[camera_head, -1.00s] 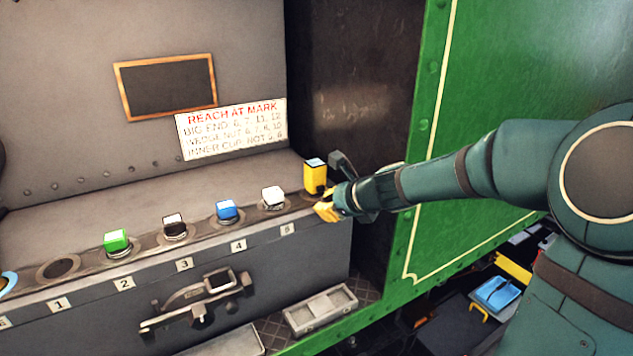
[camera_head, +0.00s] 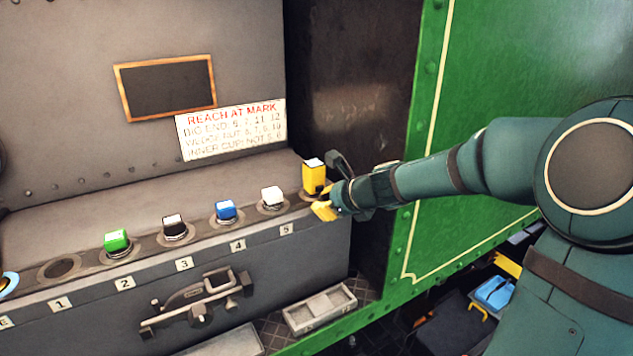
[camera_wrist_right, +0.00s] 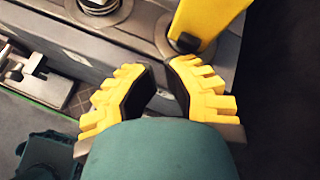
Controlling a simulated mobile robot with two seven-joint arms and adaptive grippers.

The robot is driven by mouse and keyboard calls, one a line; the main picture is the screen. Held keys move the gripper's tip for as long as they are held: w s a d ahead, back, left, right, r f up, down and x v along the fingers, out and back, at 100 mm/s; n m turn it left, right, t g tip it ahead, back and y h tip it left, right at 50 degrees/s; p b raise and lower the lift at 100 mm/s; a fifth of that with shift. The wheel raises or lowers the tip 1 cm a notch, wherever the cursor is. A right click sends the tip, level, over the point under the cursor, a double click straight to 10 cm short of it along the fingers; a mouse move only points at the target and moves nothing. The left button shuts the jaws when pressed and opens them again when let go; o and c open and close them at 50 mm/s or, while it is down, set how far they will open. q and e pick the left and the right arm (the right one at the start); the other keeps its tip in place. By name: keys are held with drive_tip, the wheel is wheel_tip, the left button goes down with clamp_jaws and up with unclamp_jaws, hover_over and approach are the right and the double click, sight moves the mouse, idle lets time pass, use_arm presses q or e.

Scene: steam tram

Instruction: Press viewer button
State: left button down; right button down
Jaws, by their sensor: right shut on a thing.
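A yellow block-shaped device with a pale top, which I take for the viewer (camera_head: 313,177), stands at the right end of the ledge. In the right wrist view its yellow side (camera_wrist_right: 215,18) is at the top, with a dark round knob (camera_wrist_right: 188,42) low on it. My right gripper (camera_head: 325,209) is at the viewer's lower front. Its yellow fingers with black pads (camera_wrist_right: 160,78) are close together, their tips just short of the knob in the picture. I cannot tell whether they touch it or make out what is between them. My left gripper is not in view.
Green (camera_head: 117,240), black-and-white (camera_head: 174,226), blue (camera_head: 226,210) and white (camera_head: 272,197) capped pieces stand along the numbered ledge. A lettered sign (camera_head: 232,130) is behind. A green panel (camera_head: 470,130) rises at right. A divided tray (camera_head: 320,309) lies below.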

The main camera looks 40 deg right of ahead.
drive_tip(key=shift+w+a+r, duration=0.1)
drive_tip(key=shift+w+r, duration=0.35)
drive_tip(key=shift+w, duration=0.05)
idle(0.7)
drive_tip(key=shift+s+a, duration=0.1)
drive_tip(key=shift+s, duration=0.05)
drive_tip(key=shift+a+f, duration=0.1)
drive_tip(key=shift+f, duration=0.1)
drive_tip(key=shift+s, duration=0.1)
drive_tip(key=shift+s+f, duration=0.1)
drive_tip(key=s, duration=0.6)
drive_tip(key=shift+a, duration=0.15)
drive_tip(key=c, duration=1.7)
unclamp_jaws()
drive_tip(key=shift+f, duration=0.1)
clamp_jaws()
